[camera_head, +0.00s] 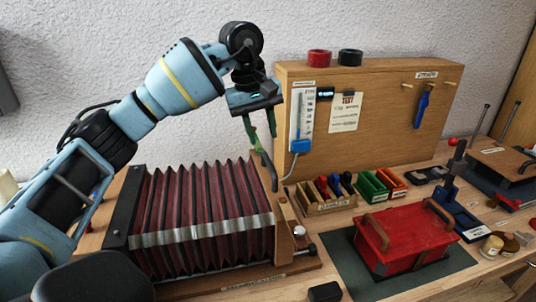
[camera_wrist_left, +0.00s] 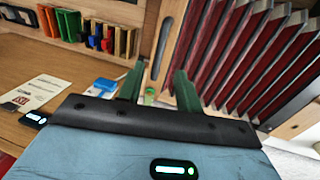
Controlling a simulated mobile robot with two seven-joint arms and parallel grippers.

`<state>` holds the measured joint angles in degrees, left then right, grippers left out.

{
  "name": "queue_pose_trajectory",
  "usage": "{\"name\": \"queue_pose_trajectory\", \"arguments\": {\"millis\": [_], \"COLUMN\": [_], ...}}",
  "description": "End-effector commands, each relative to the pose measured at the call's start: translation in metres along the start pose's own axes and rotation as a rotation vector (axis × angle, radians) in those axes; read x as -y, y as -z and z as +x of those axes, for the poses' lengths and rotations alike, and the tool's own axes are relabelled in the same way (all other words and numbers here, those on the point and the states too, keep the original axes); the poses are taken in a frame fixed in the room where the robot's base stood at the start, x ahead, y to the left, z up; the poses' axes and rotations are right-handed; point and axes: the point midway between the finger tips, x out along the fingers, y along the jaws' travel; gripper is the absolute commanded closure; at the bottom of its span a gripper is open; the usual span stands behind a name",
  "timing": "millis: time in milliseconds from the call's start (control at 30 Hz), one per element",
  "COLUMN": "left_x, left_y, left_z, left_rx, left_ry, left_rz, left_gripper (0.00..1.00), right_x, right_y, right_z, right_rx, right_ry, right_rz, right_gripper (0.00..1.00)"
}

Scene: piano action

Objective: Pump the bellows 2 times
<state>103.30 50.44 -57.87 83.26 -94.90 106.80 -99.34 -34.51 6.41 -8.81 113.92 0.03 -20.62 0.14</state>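The bellows (camera_head: 205,205) lies on its wooden base at the left of the bench, with dark red pleats spread apart and a pale metal band across its front. Its right end board carries a dark upright handle (camera_head: 268,170). My left gripper (camera_head: 259,132) hangs above that end, its green fingers pointing down. In the left wrist view the fingers (camera_wrist_left: 158,86) are apart with nothing between them. The handle (camera_wrist_left: 161,50) shows beyond the gap, and the red pleats (camera_wrist_left: 235,55) are to the right. Contact with the handle is not visible. My right gripper is out of view.
A wooden panel (camera_head: 385,112) with a gauge and papers stands behind. A red box (camera_head: 405,240) with brown handles sits on a dark mat to the right. Bins of coloured tools (camera_head: 327,195) stand between panel and box. A small black block (camera_head: 324,292) is at the front.

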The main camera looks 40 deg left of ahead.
Motion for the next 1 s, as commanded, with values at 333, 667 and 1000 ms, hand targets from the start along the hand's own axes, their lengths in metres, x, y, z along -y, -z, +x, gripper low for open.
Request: {"name": "queue_pose_trajectory", "arguments": {"millis": [333, 667, 1000], "left_x": [0.001, 0.000, 0.000], "left_y": [0.000, 0.000, 0.000], "left_z": [0.043, 0.075, 0.077], "left_rx": [0.002, 0.000, 0.000], "left_ry": [0.003, 0.001, 0.000], "left_rz": [0.000, 0.000, 0.000], "left_gripper": [0.65, 0.65, 0.70], "right_x": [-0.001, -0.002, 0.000], "right_y": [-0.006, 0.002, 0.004], "right_z": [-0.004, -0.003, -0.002], "right_rx": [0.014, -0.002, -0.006], "right_ry": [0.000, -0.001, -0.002], "right_rz": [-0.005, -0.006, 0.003], "right_gripper": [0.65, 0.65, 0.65]}}
